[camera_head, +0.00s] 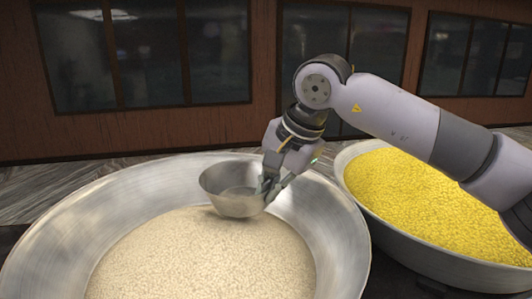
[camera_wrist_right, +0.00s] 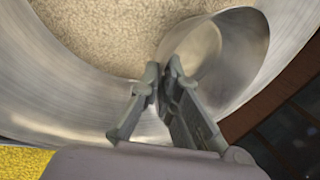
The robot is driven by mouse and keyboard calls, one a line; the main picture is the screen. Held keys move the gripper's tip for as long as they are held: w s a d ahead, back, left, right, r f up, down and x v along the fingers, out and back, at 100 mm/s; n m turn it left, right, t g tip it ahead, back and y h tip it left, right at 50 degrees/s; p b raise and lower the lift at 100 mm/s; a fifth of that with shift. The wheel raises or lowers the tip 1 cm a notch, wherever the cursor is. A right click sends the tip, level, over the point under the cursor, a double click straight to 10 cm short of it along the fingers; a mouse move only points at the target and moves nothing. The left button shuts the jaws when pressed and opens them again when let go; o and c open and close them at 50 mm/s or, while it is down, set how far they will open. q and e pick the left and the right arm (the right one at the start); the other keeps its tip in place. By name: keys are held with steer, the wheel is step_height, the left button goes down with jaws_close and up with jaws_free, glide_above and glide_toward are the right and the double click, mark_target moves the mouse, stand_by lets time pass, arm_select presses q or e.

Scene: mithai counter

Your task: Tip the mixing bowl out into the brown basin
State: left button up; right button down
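The mixing bowl (camera_head: 232,206) is a small grey metal bowl over the right part of a wide silvery metal basin (camera_head: 340,240) filled with pale beige grains (camera_head: 205,255). The bowl looks roughly upright or slightly tilted in the head view; I cannot tell whether it touches the grains. Its inside shows as bare grey metal in the wrist view (camera_wrist_right: 232,50), though part is hidden. My right gripper (camera_head: 269,188) is at the bowl's right rim, its fingertips (camera_wrist_right: 165,74) close together with the rim between them. My left gripper is not in view.
A second metal basin (camera_head: 400,250) full of yellow grains (camera_head: 410,195) stands to the right, under my right arm. Behind are a grey wood-grain surface (camera_head: 50,185) and a brown wall with dark windows (camera_head: 265,110). Space above the beige grains is free at left.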

steer(key=shift+f, duration=0.15)
steer(key=shift+s+a+r, duration=0.1)
steer(key=shift+a+r, duration=0.05)
steer(key=shift+r, duration=0.05)
step_height(320, 180, up, 4)
steer(key=p, duration=0.3)
steer(key=shift+f, duration=0.1)
